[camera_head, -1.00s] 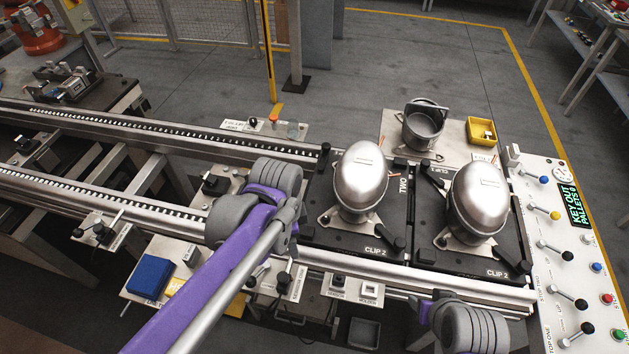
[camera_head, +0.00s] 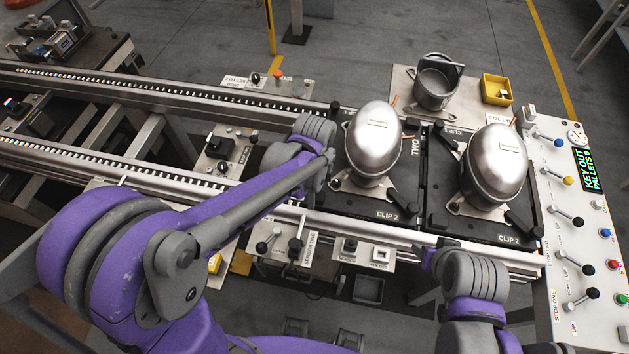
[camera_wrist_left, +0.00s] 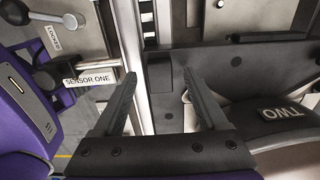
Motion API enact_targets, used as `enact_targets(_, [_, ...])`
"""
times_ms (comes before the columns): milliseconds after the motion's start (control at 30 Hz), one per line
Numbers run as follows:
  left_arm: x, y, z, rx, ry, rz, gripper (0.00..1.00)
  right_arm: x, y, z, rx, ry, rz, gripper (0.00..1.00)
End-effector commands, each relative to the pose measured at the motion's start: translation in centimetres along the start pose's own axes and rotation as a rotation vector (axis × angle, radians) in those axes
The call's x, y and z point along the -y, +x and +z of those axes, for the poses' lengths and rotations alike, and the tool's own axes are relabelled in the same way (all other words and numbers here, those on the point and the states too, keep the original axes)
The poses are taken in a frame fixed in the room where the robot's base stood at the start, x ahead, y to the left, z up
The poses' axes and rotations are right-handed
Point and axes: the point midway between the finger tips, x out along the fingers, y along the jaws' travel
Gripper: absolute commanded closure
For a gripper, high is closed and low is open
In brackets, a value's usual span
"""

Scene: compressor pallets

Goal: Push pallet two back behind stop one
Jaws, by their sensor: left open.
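Pallet two (camera_head: 362,203) is the left of two dark pallets on the conveyor, marked TWO and CLIP 2, with a silver dome-shaped compressor (camera_head: 373,144) on it. My right gripper (camera_head: 429,261) is partly seen in front of the near rail. Stop one's label (camera_head: 557,305) is on the control panel; its stop is not discernible.
A second pallet (camera_head: 515,233) with another compressor (camera_head: 495,160) stands close on the right. The control panel (camera_head: 548,265) is beyond it. Sensor-one levers and a holder plate (camera_head: 380,255) line the near rail (camera_head: 400,237). The conveyor to the left is empty.

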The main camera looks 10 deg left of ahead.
Motion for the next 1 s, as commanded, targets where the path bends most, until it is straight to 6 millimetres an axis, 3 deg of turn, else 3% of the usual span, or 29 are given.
enact_targets(400, [-0.02, 0.77, 0.01, 0.0, -0.001, 0.0, 0.27, 0.0, 0.06, 0.07, 0.001, 0.0, 0.0, 0.5])
enact_targets(800, [-0.02, 0.75, 0.01, 0.0, -0.001, 0.0, 0.99, 0.0, 0.06, 0.07, 0.001, 0.0, 0.0, 0.5])
enact_targets(1000, [-0.01, 0.74, 0.0, 0.0, -0.001, 0.0, 1.0, 0.0, 0.06, 0.07, 0.001, 0.0, 0.0, 0.5])
